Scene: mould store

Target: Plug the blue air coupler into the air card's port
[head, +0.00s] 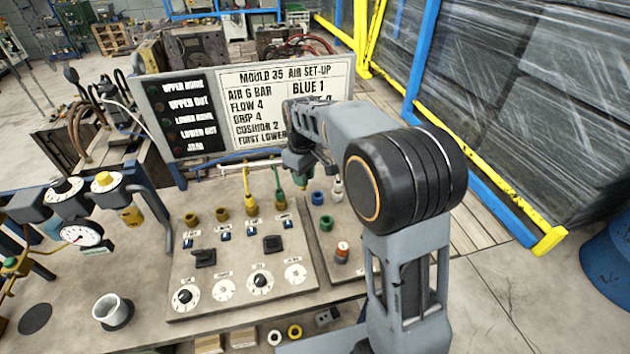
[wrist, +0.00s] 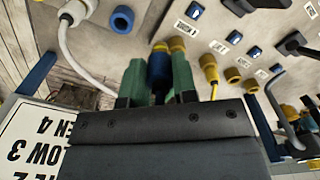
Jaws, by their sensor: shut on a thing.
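My gripper (head: 300,178) is shut on the blue air coupler (wrist: 159,70), which sits between its green fingers in the wrist view. A brass-coloured end shows beyond the coupler. In the head view the arm hides most of the coupler, above the right part of the panel. The air card (head: 285,100) stands behind and reads "BLUE 1". The row of ports holds two empty brass ports at left, the leftmost port (head: 191,219) and the second port (head: 222,214). A yellow coupler (head: 250,207) and a green-hosed coupler (head: 280,203) sit in the others. Port labels are unreadable.
At the right are a blue fitting (head: 318,198), a green fitting (head: 326,223), a white-hosed coupler (head: 338,190) and a red-and-white knob (head: 342,250). Switches and dials cover the panel (head: 215,262). A gauge (head: 82,234) and a white cup (head: 110,310) stand at left.

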